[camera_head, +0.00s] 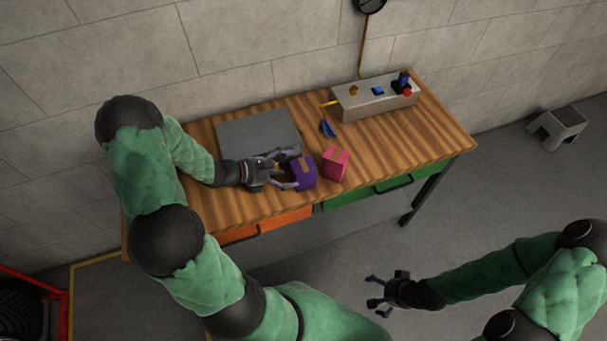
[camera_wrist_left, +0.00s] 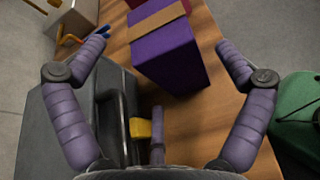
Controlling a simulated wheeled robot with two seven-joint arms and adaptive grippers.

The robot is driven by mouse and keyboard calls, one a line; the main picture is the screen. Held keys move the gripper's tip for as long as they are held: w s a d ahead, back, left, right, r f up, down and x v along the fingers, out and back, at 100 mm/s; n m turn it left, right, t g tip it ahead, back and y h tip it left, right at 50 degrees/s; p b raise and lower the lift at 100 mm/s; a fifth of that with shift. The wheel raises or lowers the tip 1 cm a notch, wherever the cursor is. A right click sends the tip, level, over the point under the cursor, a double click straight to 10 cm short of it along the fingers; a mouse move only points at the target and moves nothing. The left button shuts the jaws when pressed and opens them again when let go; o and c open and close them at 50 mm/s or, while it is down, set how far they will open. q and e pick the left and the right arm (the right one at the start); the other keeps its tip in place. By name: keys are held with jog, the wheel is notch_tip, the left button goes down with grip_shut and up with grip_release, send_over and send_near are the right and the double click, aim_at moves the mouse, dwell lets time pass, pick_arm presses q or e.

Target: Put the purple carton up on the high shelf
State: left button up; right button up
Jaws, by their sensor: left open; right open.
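The purple carton (camera_head: 304,174), with a tan tape strip, sits on the wooden table near its front edge. My left gripper (camera_head: 291,171) is open just left of it, its fingers reaching toward the carton. In the left wrist view the carton (camera_wrist_left: 168,52) lies ahead between the spread fingertips, with a visible gap to the left finger. I cannot tell whether either finger touches it. My right gripper (camera_head: 374,294) is open and empty, over the floor in front of the table. I cannot clearly make out a high shelf in either view.
A pink carton (camera_head: 335,163) stands right of the purple one. A grey flat-topped box (camera_head: 256,131) is behind my left gripper. A blue tool (camera_head: 327,129) and a control box (camera_head: 372,101) lie further back. The table's right end (camera_head: 435,139) is clear.

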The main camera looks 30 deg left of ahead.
pick_arm(q)
jog(key=shift+x, duration=2)
jog(key=shift+f, duration=0.1)
jog(key=c, duration=1.6)
jog(key=shift+c, duration=0.3)
